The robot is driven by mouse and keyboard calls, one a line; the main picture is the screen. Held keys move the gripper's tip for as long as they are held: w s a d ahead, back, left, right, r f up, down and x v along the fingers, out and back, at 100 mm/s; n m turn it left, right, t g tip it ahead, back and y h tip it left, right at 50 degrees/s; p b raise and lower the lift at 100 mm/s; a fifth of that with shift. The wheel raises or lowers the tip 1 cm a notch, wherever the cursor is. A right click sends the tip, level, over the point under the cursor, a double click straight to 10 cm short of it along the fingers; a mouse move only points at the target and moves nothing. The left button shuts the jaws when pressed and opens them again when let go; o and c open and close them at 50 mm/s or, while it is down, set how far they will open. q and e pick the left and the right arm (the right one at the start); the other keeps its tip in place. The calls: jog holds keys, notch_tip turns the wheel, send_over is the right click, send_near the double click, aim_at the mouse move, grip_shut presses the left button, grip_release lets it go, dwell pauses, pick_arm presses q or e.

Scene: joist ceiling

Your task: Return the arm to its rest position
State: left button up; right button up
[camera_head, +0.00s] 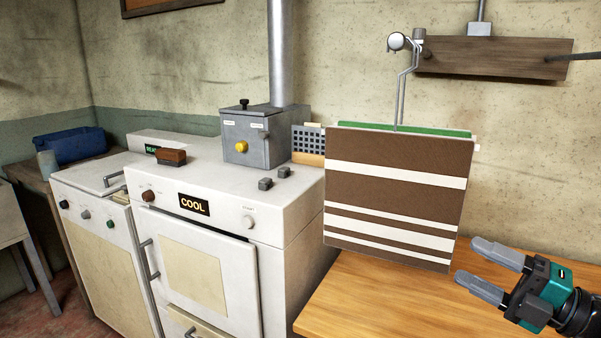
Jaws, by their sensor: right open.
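My right gripper (488,273) comes in from the lower right. Its two grey fingers are apart and nothing is between them. It is over the right part of the wooden table (375,306), just right of the lower corner of a brown and white striped board (394,193). I cannot tell whether a finger touches the board. My left gripper is out of view.
The striped board stands upright, with a green edge (440,133) behind it. A white stove (205,258) with a grey box (250,137) and pipe (281,50) stands left of the table. A wooden rail (490,57) is on the wall. The table front is clear.

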jog(key=s+a+f+m+t+h, duration=0.1)
jog(key=s+a+f+m+h, duration=0.1)
jog(key=f+m+h, duration=0.55)
jog(key=s+a+f+m+t+h, duration=0.1)
jog(key=s+a+f+m+h, duration=0.15)
jog(key=f+m, duration=0.9)
jog(key=s+a+f+m+g+h, duration=0.1)
jog(key=s+a+f+m+g, duration=0.1)
jog(key=s+a+f+m, duration=0.1)
jog(key=s+a+f+m+g+h, duration=0.1)
jog(key=s+a+f+m+g, duration=0.2)
jog(key=f, duration=0.7)
jog(key=s+a, duration=0.2)
jog(key=s, duration=0.2)
jog(key=shift+a+f, duration=0.15)
jog(key=shift+a, duration=0.15)
jog(key=shift+w, duration=0.1)
